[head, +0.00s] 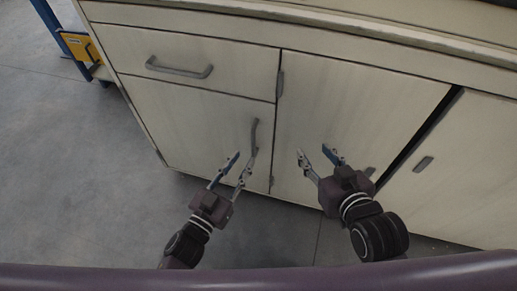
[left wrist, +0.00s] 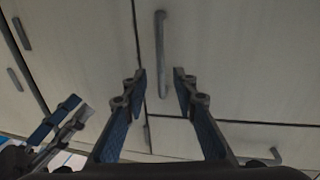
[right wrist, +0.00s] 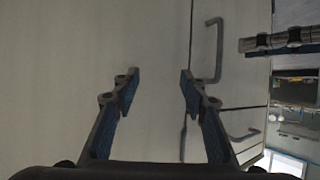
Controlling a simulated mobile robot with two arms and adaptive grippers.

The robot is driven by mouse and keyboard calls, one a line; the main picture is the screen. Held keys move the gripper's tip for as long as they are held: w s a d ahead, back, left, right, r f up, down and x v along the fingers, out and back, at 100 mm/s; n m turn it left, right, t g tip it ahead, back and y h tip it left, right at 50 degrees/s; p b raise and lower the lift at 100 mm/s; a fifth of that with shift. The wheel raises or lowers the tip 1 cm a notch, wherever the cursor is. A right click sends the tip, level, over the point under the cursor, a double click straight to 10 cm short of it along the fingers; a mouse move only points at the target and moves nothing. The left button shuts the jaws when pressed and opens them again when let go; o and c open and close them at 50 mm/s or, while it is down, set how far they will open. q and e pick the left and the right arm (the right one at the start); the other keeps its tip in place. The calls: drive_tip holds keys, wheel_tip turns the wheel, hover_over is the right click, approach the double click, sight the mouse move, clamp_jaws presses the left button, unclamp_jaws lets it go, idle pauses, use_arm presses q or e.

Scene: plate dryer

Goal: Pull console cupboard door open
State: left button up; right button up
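The console cupboard door (head: 190,120) is a cream panel below a drawer and looks shut. Its vertical grey handle (head: 254,136) is near the door's right edge. My left gripper (head: 243,160) is open near the handle's lower end. In the left wrist view the handle (left wrist: 161,55) runs down between the two open fingertips (left wrist: 160,74); whether they touch it I cannot tell. My right gripper (head: 315,152) is open and empty in front of the middle panel (head: 345,95). The handle also shows in the right wrist view (right wrist: 218,50), right of the right fingertips (right wrist: 160,76).
The drawer (head: 190,50) above the door has a horizontal handle (head: 180,69). A dark gap separates the middle panel from a right panel (head: 465,165) with a small grip (head: 423,164). A yellow object (head: 78,46) on a blue frame stands at left. Grey floor (head: 70,180) is clear.

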sight(252, 145)
use_arm(q)
drive_tip(key=b+x, duration=0.1)
drive_tip(key=x, duration=0.5)
drive_tip(key=shift+w+d, duration=0.15)
drive_tip(key=shift+w, duration=0.2)
drive_tip(key=shift+w+d, duration=0.25)
drive_tip(key=shift+w, duration=0.1)
use_arm(e)
drive_tip(key=w+a+r+t+y, duration=0.1)
drive_tip(key=w+a+r+t, duration=0.1)
drive_tip(key=r, duration=0.5)
drive_tip(key=shift+w+r+t, duration=0.25)
drive_tip(key=shift+w+t, duration=0.25)
drive_tip(key=shift+t, duration=0.4)
use_arm(q)
clamp_jaws()
use_arm(e)
drive_tip(key=shift+d, duration=0.1)
